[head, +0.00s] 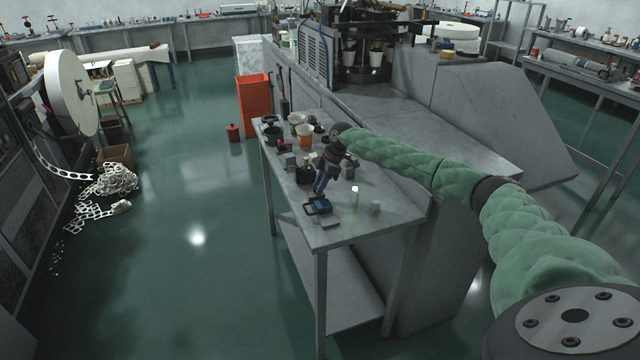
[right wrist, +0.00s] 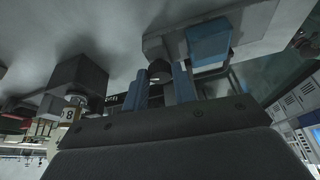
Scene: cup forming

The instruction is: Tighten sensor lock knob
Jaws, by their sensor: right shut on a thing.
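My right gripper (head: 321,186) reaches down over the grey metal table, at the end of my green-sleeved arm. In the right wrist view its two blue fingers (right wrist: 160,85) are closed around a small dark knob (right wrist: 160,70). The knob sits beside a blue block (right wrist: 208,42) on a grey base plate (right wrist: 160,42). In the head view this blue fixture (head: 318,206) lies near the table's front edge, just below the fingertips. The gripper hides the knob there. My left gripper is out of both views.
Open green floor (head: 180,230) lies to the left.

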